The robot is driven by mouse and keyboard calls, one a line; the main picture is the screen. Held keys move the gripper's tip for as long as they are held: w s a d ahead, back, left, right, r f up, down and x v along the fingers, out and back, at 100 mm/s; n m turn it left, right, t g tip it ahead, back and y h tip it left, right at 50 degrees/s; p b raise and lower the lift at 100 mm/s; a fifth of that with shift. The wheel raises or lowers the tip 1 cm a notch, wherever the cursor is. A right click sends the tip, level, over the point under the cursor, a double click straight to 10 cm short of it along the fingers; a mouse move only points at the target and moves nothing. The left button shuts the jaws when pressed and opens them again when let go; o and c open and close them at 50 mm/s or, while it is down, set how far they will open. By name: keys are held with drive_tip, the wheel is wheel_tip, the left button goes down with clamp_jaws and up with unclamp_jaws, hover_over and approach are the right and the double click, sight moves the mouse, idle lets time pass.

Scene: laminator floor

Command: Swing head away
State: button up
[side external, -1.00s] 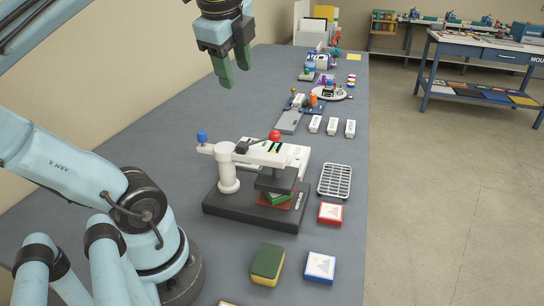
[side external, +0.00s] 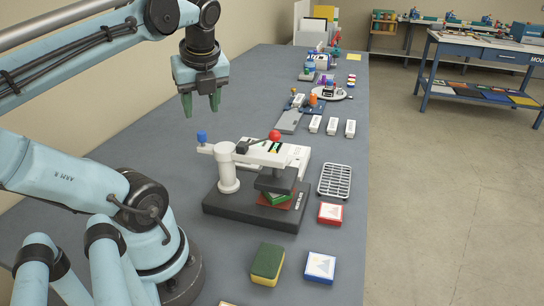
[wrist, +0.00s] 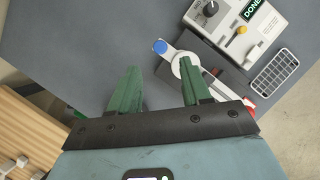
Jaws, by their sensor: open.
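A press with a white swing head (side external: 268,152) stands on a dark base (side external: 253,208) on the bench. The head pivots on a white post (side external: 228,168) and reaches right over a dark pad with green and red pieces (side external: 279,197) beneath it. A red ball (side external: 274,135) tops the head and a blue knob (side external: 202,137) sits at its left end; the knob also shows in the wrist view (wrist: 160,46). My gripper (side external: 202,108) is open and empty, fingers down, above and behind the knob. Its green fingers also show in the wrist view (wrist: 158,86).
A wire rack (side external: 335,181), a red-edged box (side external: 330,213), a blue-edged box (side external: 320,267) and a green-and-yellow sponge (side external: 267,264) lie on the near bench. White blocks (side external: 332,126) and more gear lie farther back. The bench left of the press is clear.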

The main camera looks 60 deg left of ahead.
sight(201, 132)
drive_tip(key=shift+x, duration=3.95)
drive_tip(key=shift+c, duration=0.3)
clamp_jaws()
